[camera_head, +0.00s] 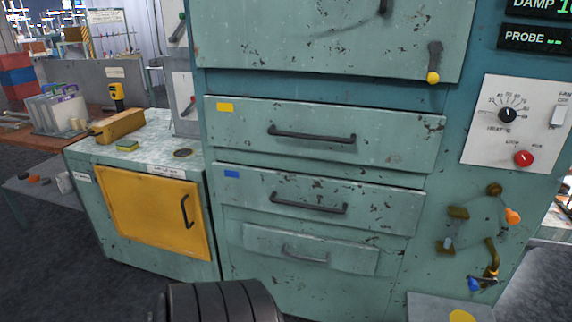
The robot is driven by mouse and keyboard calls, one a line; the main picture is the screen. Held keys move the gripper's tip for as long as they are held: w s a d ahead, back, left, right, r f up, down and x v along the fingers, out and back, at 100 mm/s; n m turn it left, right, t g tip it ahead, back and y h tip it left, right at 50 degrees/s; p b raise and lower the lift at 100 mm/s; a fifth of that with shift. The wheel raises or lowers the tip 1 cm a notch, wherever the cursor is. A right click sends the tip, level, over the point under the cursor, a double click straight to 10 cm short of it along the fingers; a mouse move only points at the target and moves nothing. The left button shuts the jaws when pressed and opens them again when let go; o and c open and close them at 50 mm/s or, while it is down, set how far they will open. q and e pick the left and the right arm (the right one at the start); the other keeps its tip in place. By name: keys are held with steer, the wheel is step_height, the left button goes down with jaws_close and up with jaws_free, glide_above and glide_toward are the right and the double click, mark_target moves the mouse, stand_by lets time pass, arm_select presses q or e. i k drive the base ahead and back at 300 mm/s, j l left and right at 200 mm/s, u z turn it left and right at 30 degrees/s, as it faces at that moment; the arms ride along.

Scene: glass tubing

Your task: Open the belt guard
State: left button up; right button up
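A yellow door (150,213) with a dark upright handle (187,211) near its right edge is set in the front of the low green cabinet at the left. It looks like the belt guard, but the small white label (168,170) above it is too small to read. The door is shut, flush with the cabinet face. Neither my left nor my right gripper is in view. A dark ribbed part, which seems to be mine, shows at the bottom edge, below and right of the door.
The low cabinet's top (150,140) carries a yellow block (119,125) and a green sponge (127,146). To its right stands a tall green cabinet with drawers (320,135), all shut, and a control panel (520,120). Dark floor (70,265) lies at the lower left.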

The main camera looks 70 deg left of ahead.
mark_target(138, 235)
steer(key=u, duration=3.25)
